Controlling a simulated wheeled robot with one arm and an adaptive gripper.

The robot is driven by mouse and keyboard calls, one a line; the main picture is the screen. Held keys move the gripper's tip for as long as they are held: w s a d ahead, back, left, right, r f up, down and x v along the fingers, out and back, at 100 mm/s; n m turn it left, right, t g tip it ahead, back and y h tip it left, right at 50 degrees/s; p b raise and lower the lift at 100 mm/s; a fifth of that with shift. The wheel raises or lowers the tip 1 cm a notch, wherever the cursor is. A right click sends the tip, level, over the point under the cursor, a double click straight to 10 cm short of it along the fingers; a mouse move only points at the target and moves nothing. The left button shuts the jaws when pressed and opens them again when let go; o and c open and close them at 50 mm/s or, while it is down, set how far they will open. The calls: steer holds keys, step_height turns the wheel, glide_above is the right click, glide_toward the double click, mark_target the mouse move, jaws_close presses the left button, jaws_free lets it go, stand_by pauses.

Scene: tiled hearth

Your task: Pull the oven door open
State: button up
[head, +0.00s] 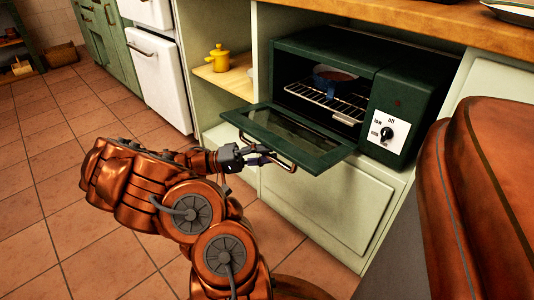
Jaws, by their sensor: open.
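The green oven (320,58) sits in a niche under the wooden counter. Its door (290,137) is swung down and stands roughly level, out in front of the oven opening. A bar handle (267,151) runs along the door's outer edge. My gripper (268,155) is open at that handle, its fingers around or right beside the bar; I cannot tell whether they touch it. Inside the oven a wire rack (318,98) shows, with a dark round dish (335,74) on it.
A white panel with a black knob (387,133) is at the oven's right. A yellow pot (218,58) stands on a wooden shelf (228,80) to the left. Pale cabinet fronts (325,205) lie below the door. The tiled floor (75,160) at left is clear.

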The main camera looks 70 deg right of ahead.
steer(key=v, duration=0.7)
stand_by(0.6)
steer(key=a+r+n+t+y+p, duration=0.15)
steer(key=a+r+t+p, duration=0.4)
steer(key=r+p, duration=0.75)
steer(key=a+r+n+t+p, duration=0.25)
steer(key=a+r+p, duration=0.7)
steer(key=r, duration=0.65)
steer(key=a+r+n+t+y+p, duration=0.1)
steer(key=a+r+n+t+p, duration=0.4)
steer(key=a+r+p, duration=0.5)
steer(key=a+r+n+t+y+p, duration=0.2)
steer(key=a+r+n+t+p, duration=0.3)
steer(key=a+r+n+p, duration=0.4)
steer(key=a+r+p, duration=0.1)
steer(key=a+p, duration=0.4)
steer(key=p, duration=0.3)
steer(key=shift+s+a+r+p, duration=0.2)
steer(key=shift+a+r+p, duration=0.1)
steer(key=shift+a, duration=0.1)
steer(key=shift+d+y, duration=0.2)
steer(key=shift+y, duration=0.05)
